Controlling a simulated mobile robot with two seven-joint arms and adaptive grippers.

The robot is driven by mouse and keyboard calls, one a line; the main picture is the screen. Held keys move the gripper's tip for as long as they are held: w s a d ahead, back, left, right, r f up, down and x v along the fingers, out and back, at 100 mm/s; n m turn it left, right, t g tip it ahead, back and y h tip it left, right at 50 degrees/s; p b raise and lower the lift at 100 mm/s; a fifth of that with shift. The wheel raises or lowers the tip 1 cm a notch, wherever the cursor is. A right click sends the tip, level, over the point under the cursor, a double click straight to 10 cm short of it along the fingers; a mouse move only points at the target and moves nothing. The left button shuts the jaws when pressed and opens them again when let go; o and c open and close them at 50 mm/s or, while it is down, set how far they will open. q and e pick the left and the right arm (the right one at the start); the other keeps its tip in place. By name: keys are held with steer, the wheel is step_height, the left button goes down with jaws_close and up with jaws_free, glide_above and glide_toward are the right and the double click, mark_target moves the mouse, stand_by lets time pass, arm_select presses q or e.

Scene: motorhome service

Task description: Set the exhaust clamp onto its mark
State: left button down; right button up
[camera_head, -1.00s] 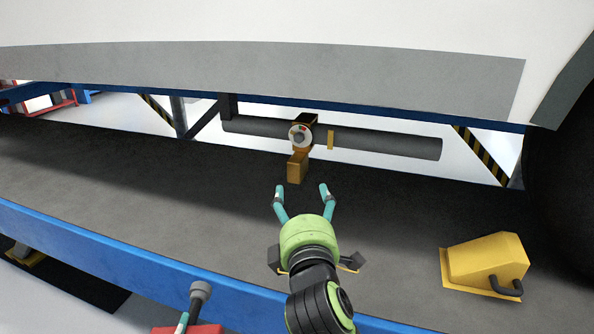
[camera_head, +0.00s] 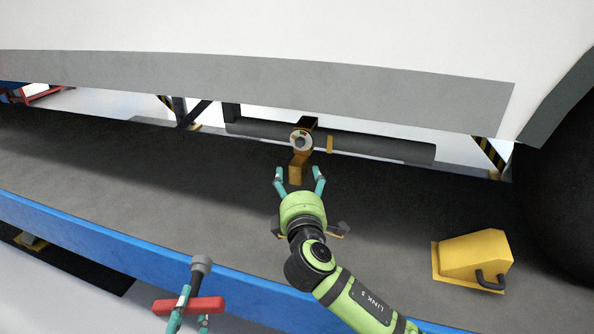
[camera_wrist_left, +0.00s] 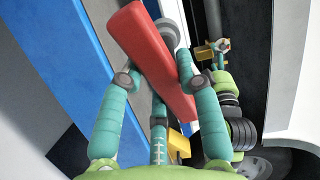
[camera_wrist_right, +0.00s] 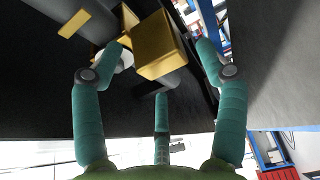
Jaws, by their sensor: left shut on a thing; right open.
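The exhaust clamp (camera_head: 297,171), bronze with a block-shaped lower end and a pale round face, hangs on the dark exhaust pipe (camera_head: 380,146). A narrow yellow band (camera_head: 330,145), which looks like the mark, is on the pipe just right of the clamp. My right gripper (camera_head: 299,172) is open, its fingertips on either side of the clamp's lower block; the right wrist view shows the block (camera_wrist_right: 155,45) between the spread fingers. I cannot tell whether they touch. My left gripper (camera_head: 191,302) is shut on a red-barred tool (camera_wrist_left: 150,60) with a grey round end.
The vehicle's grey lower skirt (camera_head: 260,85) overhangs the pipe. A yellow wheel chock (camera_head: 475,258) stands on the dark platform at right, near the tyre (camera_head: 560,195). A blue rail (camera_head: 120,237) runs along the platform's front edge. The platform between is mostly clear.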

arm_select(q)
steer(key=shift+r, duration=0.4)
arm_select(e)
steer(key=shift+w+a, duration=0.15)
steer(key=shift+w, duration=1.15)
